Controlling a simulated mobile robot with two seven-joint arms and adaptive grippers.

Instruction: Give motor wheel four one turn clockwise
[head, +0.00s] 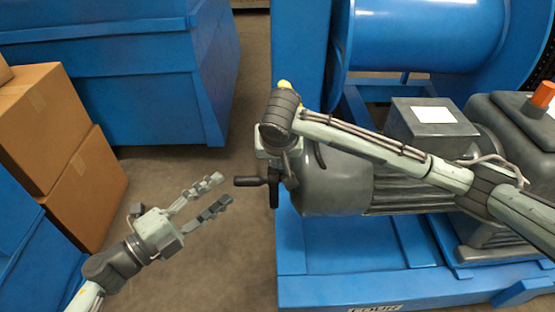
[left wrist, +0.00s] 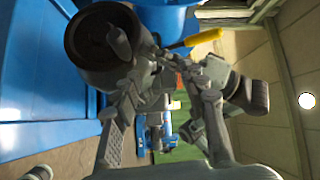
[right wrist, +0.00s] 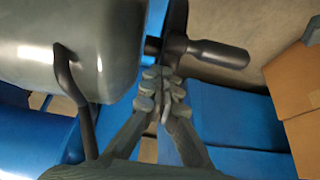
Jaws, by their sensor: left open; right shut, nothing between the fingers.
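Motor four is a grey finned motor (head: 335,185) on a blue base with a "FOUR" plate (head: 375,308). At its left end is a dark wheel (head: 273,188) with a black crank handle (head: 248,181) sticking out left. The wheel (left wrist: 90,45) and handle (left wrist: 118,42) face my left wrist view; the handle (right wrist: 215,52) also crosses the right wrist view. My left gripper (head: 218,192) is open and empty, left of the handle and apart from it. My right gripper (right wrist: 160,85) is shut and empty, close beside the wheel and handle; its fingers are mostly hidden in the head view.
A dark curved bar (right wrist: 78,88) stands out from the motor near my right fingers. A yellow-ended lever (left wrist: 203,38) is beside the wheel. Cardboard boxes (head: 85,195) and a blue bin (head: 130,90) stand left. Bare floor lies around my left gripper.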

